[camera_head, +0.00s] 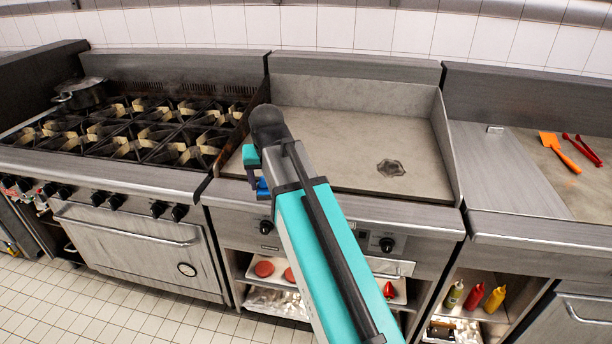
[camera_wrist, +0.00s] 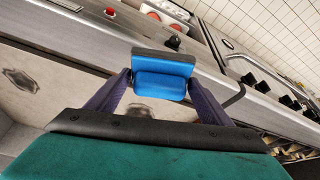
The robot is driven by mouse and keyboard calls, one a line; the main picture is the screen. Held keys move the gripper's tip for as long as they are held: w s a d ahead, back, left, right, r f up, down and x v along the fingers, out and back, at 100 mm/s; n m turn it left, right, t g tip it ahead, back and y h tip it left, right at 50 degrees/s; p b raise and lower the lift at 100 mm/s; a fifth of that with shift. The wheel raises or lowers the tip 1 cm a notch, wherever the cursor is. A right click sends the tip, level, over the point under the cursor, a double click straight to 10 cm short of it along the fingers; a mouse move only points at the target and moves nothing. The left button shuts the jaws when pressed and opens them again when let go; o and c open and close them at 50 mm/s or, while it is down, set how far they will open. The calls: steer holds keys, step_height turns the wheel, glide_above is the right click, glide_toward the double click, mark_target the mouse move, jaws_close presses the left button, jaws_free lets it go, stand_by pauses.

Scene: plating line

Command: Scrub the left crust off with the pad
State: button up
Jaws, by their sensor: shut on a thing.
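My gripper (camera_wrist: 160,82) is shut on a blue scrubbing pad (camera_wrist: 160,86) with a dark grey backing. In the head view the pad (camera_head: 262,188) shows at the griddle's front left edge, partly behind my gripper (camera_head: 255,172). The pad seems apart from the griddle plate (camera_head: 350,120); its exact height is unclear. One dark crust (camera_head: 391,168) lies on the plate's right side and also shows at the left of the wrist view (camera_wrist: 22,80). Another crust (camera_wrist: 143,111), likely the left one, shows between my fingers in the wrist view. My arm hides it in the head view.
A burner range (camera_head: 140,125) with a dark pot (camera_head: 82,93) stands left. On the right counter (camera_head: 520,170) lie an orange spatula (camera_head: 560,150) and red tongs (camera_head: 588,150). Raised walls edge the griddle's back and right. Sauce bottles (camera_head: 474,297) stand on a shelf below.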

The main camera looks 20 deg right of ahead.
steer(key=shift+s+a+n+y, duration=0.1)
steer(key=shift+a+n+y, duration=0.2)
steer(key=shift+a+n, duration=0.3)
steer(key=shift+a+r+n+y, duration=0.1)
steer(key=shift+a+n+y, duration=0.25)
steer(key=shift+n, duration=0.55)
steer(key=shift+a, duration=0.1)
